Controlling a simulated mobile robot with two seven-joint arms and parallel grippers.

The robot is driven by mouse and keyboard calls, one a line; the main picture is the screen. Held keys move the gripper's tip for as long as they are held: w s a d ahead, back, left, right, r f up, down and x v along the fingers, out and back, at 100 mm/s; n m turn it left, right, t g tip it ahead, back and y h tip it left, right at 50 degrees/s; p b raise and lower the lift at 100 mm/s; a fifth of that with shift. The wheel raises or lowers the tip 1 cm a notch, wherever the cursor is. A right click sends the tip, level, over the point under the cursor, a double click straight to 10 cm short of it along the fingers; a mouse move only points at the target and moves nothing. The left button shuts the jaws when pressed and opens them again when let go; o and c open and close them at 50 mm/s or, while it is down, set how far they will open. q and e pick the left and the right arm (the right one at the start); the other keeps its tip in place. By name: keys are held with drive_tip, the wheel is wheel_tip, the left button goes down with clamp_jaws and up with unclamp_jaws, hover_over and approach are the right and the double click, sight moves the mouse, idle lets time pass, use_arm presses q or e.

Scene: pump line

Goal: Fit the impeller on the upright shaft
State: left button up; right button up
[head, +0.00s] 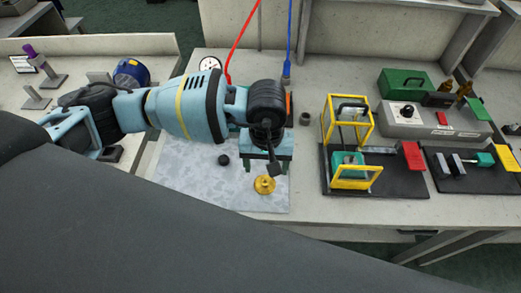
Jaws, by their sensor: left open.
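A brass-coloured round part with a raised hub, which looks like the impeller (264,185), lies on the grey mottled mat (190,184) near its front right. My left gripper (273,168) hangs just above and behind it, pointing down. It is open, and the impeller appears apart from it. A teal block-like fixture (284,145) stands behind the gripper and is partly covered by it. I cannot make out the upright shaft; my left arm hides much of the area behind. My right gripper is out of view.
A small black round part (223,160) lies on the mat. To the right stand a yellow frame (355,183) on a black board, a red block (411,156) and a grey control box (432,121). Red and blue lines rise behind. A blue round part (131,73) sits at left.

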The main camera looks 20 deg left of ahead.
sight(265, 182)
use_arm(q)
drive_tip(key=shift+w+a+r, duration=0.1)
drive_tip(key=shift+w+a, duration=0.05)
drive_tip(key=shift+a, duration=0.05)
drive_tip(key=shift+d, duration=0.1)
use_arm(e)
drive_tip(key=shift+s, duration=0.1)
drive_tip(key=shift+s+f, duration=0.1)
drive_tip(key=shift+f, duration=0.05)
use_arm(q)
drive_tip(key=shift+f+b, duration=1)
drive_tip(key=shift+f, duration=1.55)
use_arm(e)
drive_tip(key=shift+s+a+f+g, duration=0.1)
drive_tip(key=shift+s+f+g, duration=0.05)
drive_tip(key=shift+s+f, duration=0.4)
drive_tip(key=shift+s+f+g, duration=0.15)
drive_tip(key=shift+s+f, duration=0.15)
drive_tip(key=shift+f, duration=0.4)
use_arm(q)
drive_tip(key=shift+f, duration=0.1)
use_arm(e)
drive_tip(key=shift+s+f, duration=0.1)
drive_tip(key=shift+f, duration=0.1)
use_arm(q)
drive_tip(key=shift+f+b, duration=0.6)
drive_tip(key=shift+f, duration=0.25)
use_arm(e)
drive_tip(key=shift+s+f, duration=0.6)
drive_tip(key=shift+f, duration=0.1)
